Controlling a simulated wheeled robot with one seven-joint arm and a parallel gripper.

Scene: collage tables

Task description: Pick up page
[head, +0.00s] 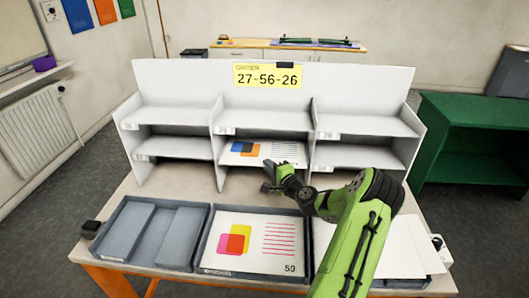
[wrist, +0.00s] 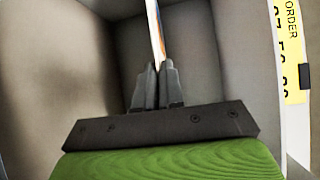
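My gripper (head: 268,172) is at the front edge of that compartment, at the page's near edge. In the wrist view the page shows edge-on (wrist: 155,32) as a thin white strip with orange and blue. It runs in between the two dark fingertips (wrist: 157,70), which are close together on it. The far part of the page is cut off in the wrist view.
A yellow order sign (head: 267,75) reading 27-56-26 tops the shelf. In front are a tray (head: 205,250) holding a page marked 59, an empty divided tray (head: 148,232) at left, and a right tray partly hidden by my arm. The other compartments look empty.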

